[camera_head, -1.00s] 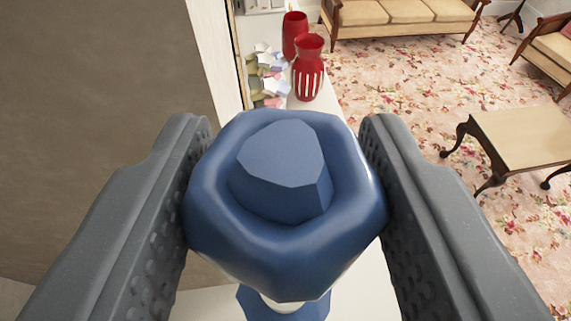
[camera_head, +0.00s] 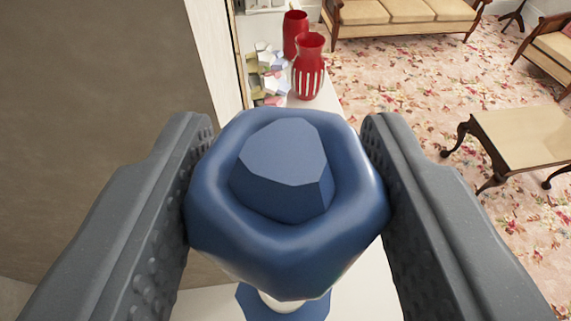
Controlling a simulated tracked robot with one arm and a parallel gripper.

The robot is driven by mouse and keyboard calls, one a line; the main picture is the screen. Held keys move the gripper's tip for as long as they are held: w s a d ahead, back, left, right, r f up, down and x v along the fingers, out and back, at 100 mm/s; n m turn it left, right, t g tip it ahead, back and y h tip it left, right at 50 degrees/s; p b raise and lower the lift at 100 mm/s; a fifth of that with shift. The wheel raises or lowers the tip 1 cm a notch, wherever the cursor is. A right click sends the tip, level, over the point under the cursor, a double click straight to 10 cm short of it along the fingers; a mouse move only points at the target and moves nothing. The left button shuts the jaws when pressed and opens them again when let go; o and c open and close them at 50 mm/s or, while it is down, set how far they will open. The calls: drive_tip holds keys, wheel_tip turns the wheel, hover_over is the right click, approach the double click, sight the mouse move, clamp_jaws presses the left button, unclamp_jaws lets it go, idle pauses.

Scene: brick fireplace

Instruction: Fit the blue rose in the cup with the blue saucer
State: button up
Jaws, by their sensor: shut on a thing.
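My gripper (camera_head: 287,165) is shut on the blue rose (camera_head: 283,240), with one grey finger against its left side and one against its right side. The rose is a faceted blue bloom with a raised blue centre, seen from above. Below it, at the bottom edge, part of the blue saucer (camera_head: 254,306) shows on the white surface. A small pale bit of the cup (camera_head: 283,301) shows between the rose and the saucer. The rose hides most of the cup, so I cannot tell whether the rose is inside it or above it.
Two red vases, a plain one (camera_head: 295,35) and a white-striped one (camera_head: 309,68), stand farther along the white ledge (camera_head: 326,100). Several pale faceted pieces (camera_head: 268,75) lie beside them. A wall (camera_head: 100,130) rises on the left. A wooden table (camera_head: 522,138) and sofas stand on the floral carpet.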

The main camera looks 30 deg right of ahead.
drive_tip(key=shift+f+b, duration=0.85)
drive_tip(key=shift+f, duration=0.1)
drive_tip(key=o, duration=1.1)
drive_tip(key=shift+c, duration=0.2)
drive_tip(key=shift+a, duration=0.1)
drive_tip(key=p+v, duration=0.1)
drive_tip(key=v, duration=1.2)
drive_tip(key=shift+s, duration=0.35)
